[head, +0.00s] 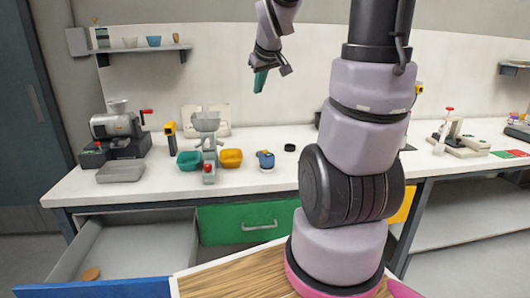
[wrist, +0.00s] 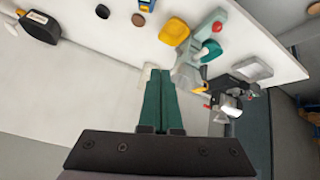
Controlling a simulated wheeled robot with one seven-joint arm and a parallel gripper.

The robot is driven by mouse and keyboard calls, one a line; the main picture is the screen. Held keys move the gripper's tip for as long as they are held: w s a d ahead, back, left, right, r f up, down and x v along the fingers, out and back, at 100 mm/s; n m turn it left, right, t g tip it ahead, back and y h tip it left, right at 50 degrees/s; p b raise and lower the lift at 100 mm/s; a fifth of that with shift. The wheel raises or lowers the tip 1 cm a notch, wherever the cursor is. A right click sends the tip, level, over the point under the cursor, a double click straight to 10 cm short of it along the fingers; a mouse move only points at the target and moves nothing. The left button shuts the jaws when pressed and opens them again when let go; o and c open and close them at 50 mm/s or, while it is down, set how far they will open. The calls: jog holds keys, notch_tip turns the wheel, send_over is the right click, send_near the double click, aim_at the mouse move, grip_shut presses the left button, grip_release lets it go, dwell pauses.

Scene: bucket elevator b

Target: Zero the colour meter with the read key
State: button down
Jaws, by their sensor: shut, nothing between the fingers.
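My gripper (head: 261,80) is raised above the bench, with its green fingers pointing down and shut, nothing between them. The fingers also show in the wrist view (wrist: 160,78). I cannot tell for certain which thing is the colour meter. A yellow and black upright instrument (head: 170,139) stands on the bench left of the hopper machine. A small blue device (head: 266,160) with a yellow part sits right of the yellow bowl. A black rounded case with a pale label (wrist: 40,28) is at the wrist view's upper left. No read key can be made out. My gripper touches none of them.
A hopper machine (head: 207,140) stands between a teal bowl (head: 188,160) and a yellow bowl (head: 231,158). A grinder (head: 117,128) and grey tray (head: 121,172) are at left. An open drawer (head: 130,250) juts out below. My arm hides part of the bench.

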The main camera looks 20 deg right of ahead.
jog(key=w+d+f+n, duration=0.3)
jog(key=w+d+f, duration=0.1)
jog(key=w+f, duration=0.35)
jog(key=n+t, duration=0.1)
jog(key=n, duration=0.3)
send_over(267, 153)
notch_tip(267, 153, down, 9)
jog(key=shift+f, duration=0.2)
jog(key=shift+a, duration=0.1)
jog(key=shift+f, duration=0.1)
jog(key=shift+f, duration=4.3)
jog(key=shift+f, duration=0.4)
